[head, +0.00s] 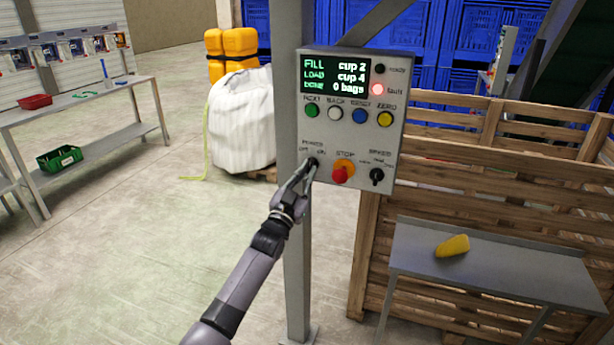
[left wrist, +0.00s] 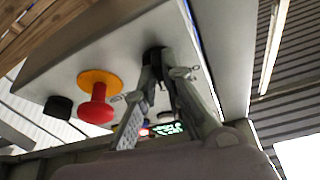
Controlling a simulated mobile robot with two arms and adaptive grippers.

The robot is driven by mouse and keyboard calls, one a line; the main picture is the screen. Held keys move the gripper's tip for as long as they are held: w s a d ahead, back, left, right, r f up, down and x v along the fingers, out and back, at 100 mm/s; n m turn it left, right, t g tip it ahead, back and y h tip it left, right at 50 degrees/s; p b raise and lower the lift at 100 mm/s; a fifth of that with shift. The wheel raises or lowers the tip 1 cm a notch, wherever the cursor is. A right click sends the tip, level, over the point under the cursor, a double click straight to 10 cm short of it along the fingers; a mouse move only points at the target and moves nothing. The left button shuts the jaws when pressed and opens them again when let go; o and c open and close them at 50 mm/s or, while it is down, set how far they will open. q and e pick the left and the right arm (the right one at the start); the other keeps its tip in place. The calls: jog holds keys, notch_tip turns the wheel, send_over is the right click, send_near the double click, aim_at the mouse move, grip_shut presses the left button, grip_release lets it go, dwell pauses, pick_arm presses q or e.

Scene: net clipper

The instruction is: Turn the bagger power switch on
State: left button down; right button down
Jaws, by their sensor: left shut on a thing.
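The grey control panel (head: 352,125) is mounted on a post, with a lit display reading FILL cup 2, LOAD cup 4, DONE 0 bags. The black power switch knob (head: 312,163) is at the panel's lower left, with OFF and ON labels above it. My left gripper (head: 306,174) is at this knob, its fingers shut on it. In the left wrist view the fingers close around the black knob (left wrist: 154,55), which they partly hide. The exact angle of the knob is hard to tell. My right gripper is not in view.
Right of the knob are the red stop button (head: 341,172) on a yellow base and the black speed knob (head: 377,175). The red fault lamp (head: 377,90) is lit. A wooden crate (head: 470,195) and a grey bench (head: 490,270) stand at the right.

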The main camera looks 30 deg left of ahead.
pick_arm(q)
jog(key=m+h, duration=0.1)
jog(key=m, duration=0.1)
jog(key=m+h, duration=0.2)
jog(key=m, duration=0.1)
jog(key=r+m+h+p, duration=0.1)
jog(key=m, duration=0.2)
jog(key=shift+a+g, duration=0.3)
jog(key=shift+g, duration=0.1)
jog(key=shift+m, duration=0.4)
jog(key=c, duration=2)
grip_release()
jog(key=o, duration=0.3)
jog(key=shift+d+f, duration=0.1)
jog(key=shift+f, duration=0.1)
jog(key=shift+f, duration=0.15)
jog(key=shift+s+f, duration=0.1)
jog(key=shift+s, duration=0.1)
jog(key=v, duration=1.1)
jog(key=shift+s+r, duration=0.2)
jog(key=shift+s, duration=0.1)
